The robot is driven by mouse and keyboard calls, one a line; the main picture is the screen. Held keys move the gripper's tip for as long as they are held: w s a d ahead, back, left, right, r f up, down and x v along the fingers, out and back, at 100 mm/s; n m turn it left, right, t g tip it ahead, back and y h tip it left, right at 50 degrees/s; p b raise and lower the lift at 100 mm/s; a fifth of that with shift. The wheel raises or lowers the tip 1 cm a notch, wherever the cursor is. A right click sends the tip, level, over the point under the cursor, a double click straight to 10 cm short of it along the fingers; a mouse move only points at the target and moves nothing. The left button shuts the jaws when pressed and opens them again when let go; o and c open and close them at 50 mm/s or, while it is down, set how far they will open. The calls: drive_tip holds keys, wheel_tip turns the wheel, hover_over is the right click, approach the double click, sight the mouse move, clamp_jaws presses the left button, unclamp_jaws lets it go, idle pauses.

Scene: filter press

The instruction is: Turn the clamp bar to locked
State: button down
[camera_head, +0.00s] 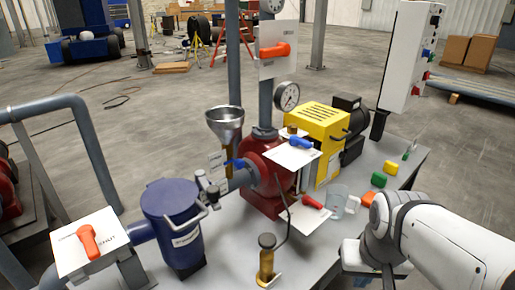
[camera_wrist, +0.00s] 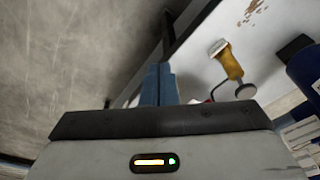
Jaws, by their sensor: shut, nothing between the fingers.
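The blue lidded canister (camera_head: 172,222) stands at the front left of the grey bench. A grey bent bar (camera_head: 190,222) lies at its top and may be the clamp bar; whether it is locked cannot be told. Part of a dark blue body, probably this canister (camera_wrist: 307,72), shows at the right edge of the wrist view. My gripper (camera_wrist: 158,84) shows blue fingers pressed together and empty, apart from anything I can make out. In the head view my arm comes in at lower right, and its fingers are not clearly seen.
A yellow post with a dark knob (camera_head: 266,262) stands at the bench's front; it also shows in the wrist view (camera_wrist: 231,65). A red pump body (camera_head: 262,172), steel funnel (camera_head: 225,122), yellow machine (camera_head: 318,135) and clear mug (camera_head: 337,200) crowd the bench. An orange lever (camera_head: 88,240) stands left.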

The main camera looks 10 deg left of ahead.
drive_tip(key=w+a+r+n+g+y+p, duration=0.1)
drive_tip(key=w+a+r+n+y+p, duration=0.35)
drive_tip(key=w+a+r, duration=0.45)
drive_tip(key=w+a+r+n+g+y+p, duration=0.2)
drive_tip(key=w+a+r+n+y+p, duration=0.3)
drive_tip(key=w+a, duration=0.75)
drive_tip(key=s+a+f+h, duration=0.2)
drive_tip(key=s+a+f, duration=0.1)
drive_tip(key=a+f, duration=0.4)
drive_tip(key=shift+a+f+p, duration=0.25)
drive_tip(key=shift+a+p, duration=0.1)
drive_tip(key=shift+a, duration=0.2)
drive_tip(key=shift+n, duration=0.25)
